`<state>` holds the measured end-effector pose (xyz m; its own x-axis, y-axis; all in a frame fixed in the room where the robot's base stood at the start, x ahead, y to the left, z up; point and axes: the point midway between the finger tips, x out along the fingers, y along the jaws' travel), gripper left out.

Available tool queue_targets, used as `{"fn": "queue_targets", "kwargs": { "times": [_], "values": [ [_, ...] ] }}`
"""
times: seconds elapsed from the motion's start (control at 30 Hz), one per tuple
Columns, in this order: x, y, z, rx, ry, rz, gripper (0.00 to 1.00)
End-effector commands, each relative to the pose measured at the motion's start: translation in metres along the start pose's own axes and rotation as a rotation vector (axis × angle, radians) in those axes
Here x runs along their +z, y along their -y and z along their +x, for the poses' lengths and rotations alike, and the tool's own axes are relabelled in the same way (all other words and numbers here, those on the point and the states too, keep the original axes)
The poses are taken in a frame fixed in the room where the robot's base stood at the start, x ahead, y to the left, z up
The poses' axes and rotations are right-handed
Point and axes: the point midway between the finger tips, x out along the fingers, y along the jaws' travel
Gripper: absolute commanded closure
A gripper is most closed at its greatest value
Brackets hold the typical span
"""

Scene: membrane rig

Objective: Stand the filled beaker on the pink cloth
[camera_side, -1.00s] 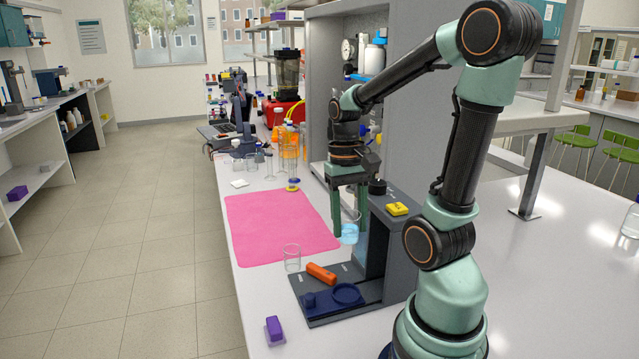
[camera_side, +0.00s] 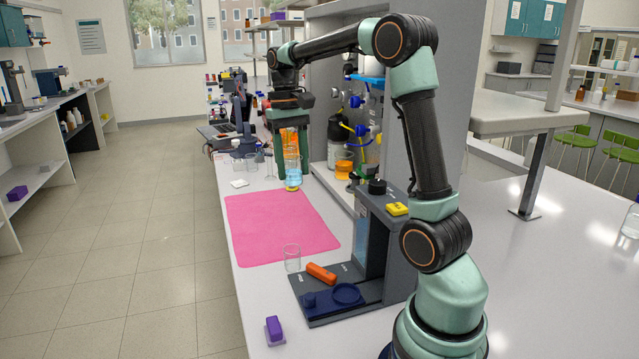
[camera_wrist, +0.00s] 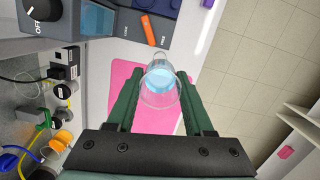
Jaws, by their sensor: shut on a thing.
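A clear beaker with blue liquid (camera_side: 293,172) is held upright between the green fingers of my gripper (camera_side: 290,165). In the wrist view the beaker (camera_wrist: 160,85) sits between the fingertips of my gripper (camera_wrist: 158,82), with the blue liquid inside. The pink cloth (camera_side: 280,228) lies flat on the white bench and is bare. In the side view the beaker shows beyond the far edge of the cloth; its exact height above the bench is hard to tell. The cloth also shows behind the beaker in the wrist view (camera_wrist: 128,80).
An empty beaker (camera_side: 292,259) stands near the cloth's front edge, beside a grey rig (camera_side: 370,240) with an orange block (camera_side: 321,273). Glassware (camera_side: 252,162) stands at the back left beside a small white square (camera_side: 239,183). A purple block (camera_side: 274,329) is at the front.

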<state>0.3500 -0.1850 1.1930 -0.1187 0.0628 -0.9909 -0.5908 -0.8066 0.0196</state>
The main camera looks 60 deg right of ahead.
Motion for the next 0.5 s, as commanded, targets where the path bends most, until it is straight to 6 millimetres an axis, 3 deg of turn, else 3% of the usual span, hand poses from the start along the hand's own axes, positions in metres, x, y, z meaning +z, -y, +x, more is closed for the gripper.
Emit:
{"fn": "queue_targets", "kwargs": {
  "times": [0.2,0.5],
  "values": [
    [-0.050,0.035,0.004,0.008,0.002,-0.065,1.00],
    [-0.094,0.076,0.019,0.017,-0.001,-0.135,1.00]
  ]
}}
